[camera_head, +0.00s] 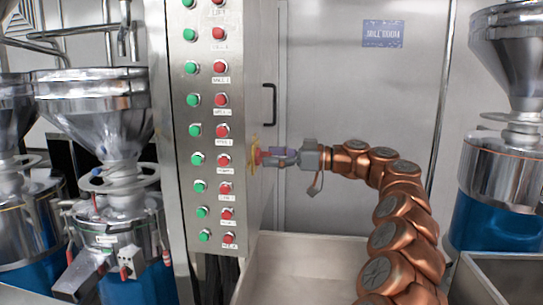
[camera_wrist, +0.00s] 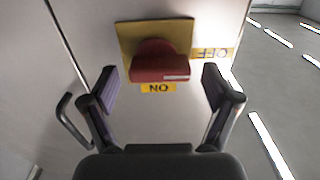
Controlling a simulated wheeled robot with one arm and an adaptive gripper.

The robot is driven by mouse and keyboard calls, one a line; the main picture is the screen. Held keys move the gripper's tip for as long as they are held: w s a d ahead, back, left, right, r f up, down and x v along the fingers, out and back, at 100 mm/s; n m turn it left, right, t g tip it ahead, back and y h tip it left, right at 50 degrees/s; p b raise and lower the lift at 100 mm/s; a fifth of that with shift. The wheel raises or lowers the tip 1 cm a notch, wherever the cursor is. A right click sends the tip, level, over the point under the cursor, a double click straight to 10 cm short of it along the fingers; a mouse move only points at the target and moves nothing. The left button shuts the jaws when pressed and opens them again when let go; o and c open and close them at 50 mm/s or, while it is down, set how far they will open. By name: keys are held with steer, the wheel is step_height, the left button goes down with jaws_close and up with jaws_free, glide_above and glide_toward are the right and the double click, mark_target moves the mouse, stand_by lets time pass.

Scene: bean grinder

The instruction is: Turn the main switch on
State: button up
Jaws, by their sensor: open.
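The main switch is a red rotary knob (camera_wrist: 160,62) on a yellow square plate (camera_wrist: 128,36), fixed to the side face of the steel control cabinet. In the wrist view a yellow "ON" label (camera_wrist: 158,88) is below the knob and an "OFF" label (camera_wrist: 212,54) is to its right, both upside down. In the head view the yellow plate (camera_head: 254,155) shows on the cabinet side. My gripper (camera_wrist: 160,88) is open, with one finger to each side of the knob and apart from it. It also shows in the head view (camera_head: 268,157), partly covering the knob.
The cabinet front (camera_head: 205,120) carries green and red buttons. A black door handle (camera_head: 270,104) is above my gripper. Steel grinders stand left (camera_head: 105,110) and right (camera_head: 505,150). A grey door (camera_head: 360,90) with a blue sign is behind my arm.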

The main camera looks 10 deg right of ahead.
steer(key=c, duration=1.1)
steer(key=shift+c, duration=0.2)
steer(key=m+p, duration=0.1)
steer(key=m, duration=0.3)
steer(key=shift+w+r+p, duration=0.1)
steer(key=shift+p, duration=0.2)
steer(key=m+p, duration=0.2)
steer(key=m, duration=0.2)
steer(key=shift+w+r+m, duration=0.1)
steer(key=shift+m, duration=0.2)
steer(key=m+p, duration=0.3)
steer(key=m, duration=0.1)
steer(key=shift+w+d+m, duration=0.1)
steer(key=shift+m, duration=0.2)
steer(key=shift+w+m+p, duration=0.1)
steer(key=shift+m+p, duration=1.45)
steer(key=shift+m, duration=0.75)
steer(key=shift+f, duration=0.2)
